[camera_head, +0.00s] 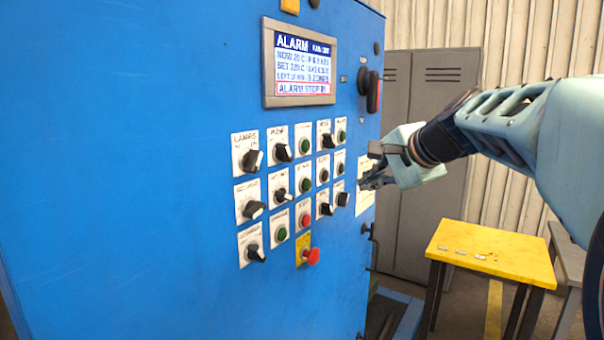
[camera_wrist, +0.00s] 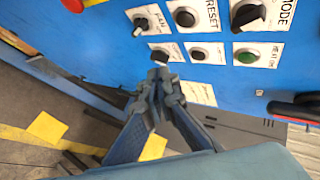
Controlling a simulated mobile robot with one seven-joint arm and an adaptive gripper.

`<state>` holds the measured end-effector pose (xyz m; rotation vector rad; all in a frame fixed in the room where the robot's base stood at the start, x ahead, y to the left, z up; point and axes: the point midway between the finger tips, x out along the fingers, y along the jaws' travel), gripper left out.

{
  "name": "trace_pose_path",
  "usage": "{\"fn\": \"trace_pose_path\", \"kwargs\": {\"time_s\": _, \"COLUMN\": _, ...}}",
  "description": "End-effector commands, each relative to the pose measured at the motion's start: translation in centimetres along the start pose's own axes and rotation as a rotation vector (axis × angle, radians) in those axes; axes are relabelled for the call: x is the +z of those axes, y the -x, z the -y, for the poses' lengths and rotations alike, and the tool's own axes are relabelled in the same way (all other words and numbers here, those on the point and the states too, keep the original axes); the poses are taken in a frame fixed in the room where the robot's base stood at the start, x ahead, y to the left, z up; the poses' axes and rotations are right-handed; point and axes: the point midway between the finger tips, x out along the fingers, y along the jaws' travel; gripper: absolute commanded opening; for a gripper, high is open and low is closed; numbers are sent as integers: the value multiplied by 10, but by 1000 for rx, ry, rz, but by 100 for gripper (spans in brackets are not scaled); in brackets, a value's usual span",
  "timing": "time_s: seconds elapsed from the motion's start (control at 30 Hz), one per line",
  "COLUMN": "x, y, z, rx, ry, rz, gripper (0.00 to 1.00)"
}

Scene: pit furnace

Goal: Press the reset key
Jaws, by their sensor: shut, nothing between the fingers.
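The reset key is a dark round button (camera_wrist: 185,17) on a white plate marked RESET in the wrist view. In the head view it appears as the dark button (camera_head: 323,174) in the panel's fourth column, middle row. My gripper (camera_head: 366,182) is shut and empty, to the right of the buttons in the head view. In the wrist view its closed fingertips (camera_wrist: 160,76) show below the reset key, close to a dark knob (camera_wrist: 160,56). The exact gap to the panel cannot be told. The screen (camera_head: 300,65) reads ALARM, with a red-framed line at its bottom.
Neighbouring controls include the MODE knob (camera_wrist: 248,15) and a green button (camera_wrist: 247,57). A red mushroom button (camera_head: 312,256) sticks out below on the blue cabinet (camera_head: 150,150). A red-and-black handle (camera_head: 372,90) stands out upper right. A yellow table (camera_head: 490,250) and grey lockers (camera_head: 430,150) stand right.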

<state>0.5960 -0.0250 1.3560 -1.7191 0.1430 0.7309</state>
Motion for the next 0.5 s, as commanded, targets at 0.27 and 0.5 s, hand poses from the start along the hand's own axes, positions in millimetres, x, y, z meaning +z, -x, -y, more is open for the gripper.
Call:
{"fn": "trace_pose_path", "kwargs": {"time_s": 0.27, "x": 21, "y": -26, "z": 23, "rx": 0, "ry": 1, "rz": 2, "gripper": 0}}
{"fn": "trace_pose_path", "kwargs": {"time_s": 0.5, "x": 30, "y": -40, "z": 31, "rx": 0, "ry": 0, "rz": 1, "gripper": 0}}
